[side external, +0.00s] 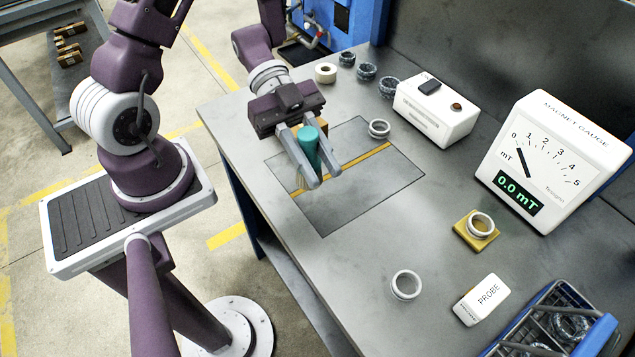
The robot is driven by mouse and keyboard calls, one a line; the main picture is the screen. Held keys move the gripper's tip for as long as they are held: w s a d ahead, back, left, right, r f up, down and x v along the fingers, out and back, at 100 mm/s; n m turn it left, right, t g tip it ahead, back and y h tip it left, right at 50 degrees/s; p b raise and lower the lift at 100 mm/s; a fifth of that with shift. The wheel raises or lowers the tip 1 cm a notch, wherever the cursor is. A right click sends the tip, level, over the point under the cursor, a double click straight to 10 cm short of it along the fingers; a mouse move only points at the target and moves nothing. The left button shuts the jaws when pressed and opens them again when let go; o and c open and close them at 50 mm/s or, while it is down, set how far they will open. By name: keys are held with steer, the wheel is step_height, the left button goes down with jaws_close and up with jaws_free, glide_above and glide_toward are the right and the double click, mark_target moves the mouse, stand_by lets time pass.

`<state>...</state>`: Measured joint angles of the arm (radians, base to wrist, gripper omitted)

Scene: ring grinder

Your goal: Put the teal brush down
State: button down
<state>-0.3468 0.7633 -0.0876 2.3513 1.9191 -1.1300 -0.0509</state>
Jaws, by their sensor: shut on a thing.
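My gripper (314,182) is over the dark marked panel on the table, pointing down and toward the front. Its two grey fingers are shut on the teal brush (308,142), whose rounded teal body shows between them. A tan part (322,127) shows just behind the teal body; I cannot tell whether it belongs to the brush. The lower end of the brush is hidden by the fingers, so I cannot tell whether it touches the table. The panel (345,210) has a yellow stripe running across it beneath the gripper.
A ring (379,129) lies at the panel's back edge. Several rings stand behind, beside a white box (435,110). At right are the magnet gauge (548,160) reading 0.0 mT, a ring on a yellow block (477,232), a loose ring (406,285), a probe (482,299) and a basket (555,320).

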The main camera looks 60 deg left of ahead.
step_height(320, 180, up, 2)
steer(key=w+d+n+t, duration=0.2)
steer(key=w+d+t, duration=0.1)
steer(key=w+d, duration=0.7)
steer(key=shift+n, duration=0.3)
steer(key=f, duration=0.9)
steer(key=shift+w+f, duration=0.1)
steer(key=shift+w, duration=0.2)
steer(key=shift+f, duration=0.2)
steer(key=c, duration=1.2)
jaws_free()
steer(key=shift+f, duration=0.15)
